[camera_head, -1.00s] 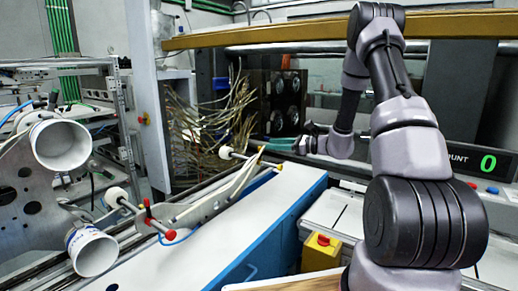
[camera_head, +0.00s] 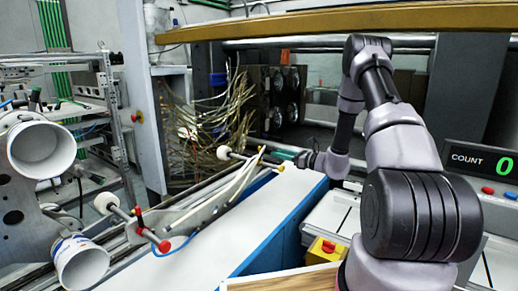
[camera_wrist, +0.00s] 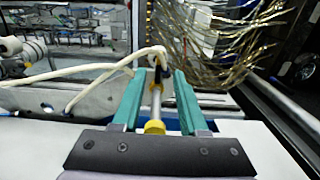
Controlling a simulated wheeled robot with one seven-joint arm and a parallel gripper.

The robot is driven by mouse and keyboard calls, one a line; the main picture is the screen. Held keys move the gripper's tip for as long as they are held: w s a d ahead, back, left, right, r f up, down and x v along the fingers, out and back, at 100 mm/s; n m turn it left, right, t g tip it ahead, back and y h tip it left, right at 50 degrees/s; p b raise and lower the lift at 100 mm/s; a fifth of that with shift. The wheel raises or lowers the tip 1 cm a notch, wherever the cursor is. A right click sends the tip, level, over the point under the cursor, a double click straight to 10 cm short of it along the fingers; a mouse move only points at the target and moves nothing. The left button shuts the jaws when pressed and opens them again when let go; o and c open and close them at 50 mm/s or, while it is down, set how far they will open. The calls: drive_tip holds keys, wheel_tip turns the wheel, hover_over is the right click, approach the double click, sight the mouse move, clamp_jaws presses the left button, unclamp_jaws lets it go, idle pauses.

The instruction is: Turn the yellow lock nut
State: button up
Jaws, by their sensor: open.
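The yellow lock nut (camera_wrist: 154,127) sits on a light rod, between the teal fingers of my gripper (camera_wrist: 157,84) and close to the palm in the wrist view. The fingers are open, with a gap visible on each side of the nut. In the head view, a small yellow piece (camera_head: 281,168) shows at the rod's end, just beside and below my gripper (camera_head: 284,154). The fingers there are small and partly hidden, so contact cannot be told.
A white-topped blue machine bed (camera_head: 225,235) lies below the rod. A red-ended rod (camera_head: 163,246) and white rolls (camera_head: 80,262) are to the left. Loose wires (camera_head: 222,120) hang behind. A yellow button box (camera_head: 325,250) stands right. The counter (camera_head: 480,160) reads 0.

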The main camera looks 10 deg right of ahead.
sight(260, 149)
drive_tip(key=x, duration=1)
clamp_jaws()
idle(1.2)
